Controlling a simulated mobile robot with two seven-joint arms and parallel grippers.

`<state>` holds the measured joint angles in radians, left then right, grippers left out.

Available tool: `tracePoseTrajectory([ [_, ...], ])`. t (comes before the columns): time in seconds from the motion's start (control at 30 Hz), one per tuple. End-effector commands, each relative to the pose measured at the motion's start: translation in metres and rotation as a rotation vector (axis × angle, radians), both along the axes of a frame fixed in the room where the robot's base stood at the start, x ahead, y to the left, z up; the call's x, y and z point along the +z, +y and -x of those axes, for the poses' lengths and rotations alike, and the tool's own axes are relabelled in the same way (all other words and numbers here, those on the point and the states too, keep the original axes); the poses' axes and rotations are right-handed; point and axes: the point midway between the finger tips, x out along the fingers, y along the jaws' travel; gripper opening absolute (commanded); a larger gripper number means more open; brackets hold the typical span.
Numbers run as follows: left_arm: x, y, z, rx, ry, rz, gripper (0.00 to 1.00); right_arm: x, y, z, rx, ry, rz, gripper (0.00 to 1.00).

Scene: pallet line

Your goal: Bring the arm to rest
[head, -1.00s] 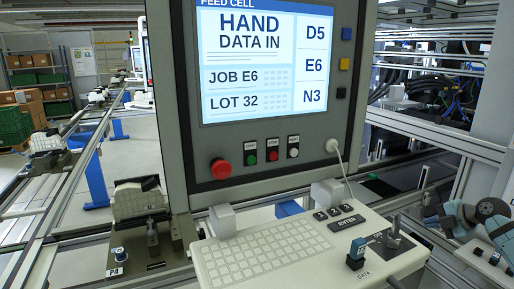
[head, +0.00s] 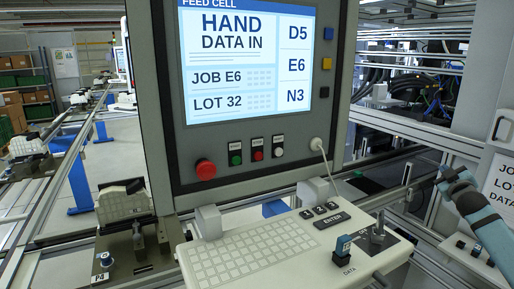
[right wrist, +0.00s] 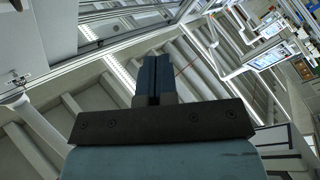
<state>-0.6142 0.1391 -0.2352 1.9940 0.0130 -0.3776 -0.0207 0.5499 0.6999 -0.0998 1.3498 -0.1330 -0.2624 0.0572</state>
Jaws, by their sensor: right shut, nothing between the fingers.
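My right arm comes in at the right edge of the head view, with my right gripper (head: 414,187) at its end, pointing left beside the rail behind the keyboard's right side. In the right wrist view my right gripper (right wrist: 155,62) shows two dark fingers pressed together with nothing between them. It points at open space over metal rails and touches nothing that I can see. My left gripper is not in view.
A grey console with a lit screen (head: 248,62) fills the middle. A placard (head: 500,185) stands at the right edge. Metal rails surround the console.

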Motion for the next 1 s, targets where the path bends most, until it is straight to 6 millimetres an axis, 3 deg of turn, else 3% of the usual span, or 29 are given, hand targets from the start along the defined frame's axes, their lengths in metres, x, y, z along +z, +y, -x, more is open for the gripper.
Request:
tracePoseTrajectory([
  [0.1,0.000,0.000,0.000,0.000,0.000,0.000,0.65,-0.020,-0.007,0.001,-0.036,0.101,-0.097,0.00],
  [0.37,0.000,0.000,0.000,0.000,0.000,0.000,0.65,-0.115,0.064,0.020,0.055,0.197,-0.130,0.00],
  [0.57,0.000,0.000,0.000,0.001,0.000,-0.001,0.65,-0.207,0.137,0.061,0.141,0.295,-0.186,0.00],
  [0.67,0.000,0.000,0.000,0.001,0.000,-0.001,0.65,-0.258,0.183,0.097,0.191,0.356,-0.231,0.00],
  [0.8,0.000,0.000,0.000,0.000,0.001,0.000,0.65,-0.320,0.245,0.158,0.253,0.438,-0.309,0.00],
  [1.0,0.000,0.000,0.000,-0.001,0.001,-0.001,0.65,-0.384,0.333,0.267,0.321,0.552,-0.452,0.00],
])
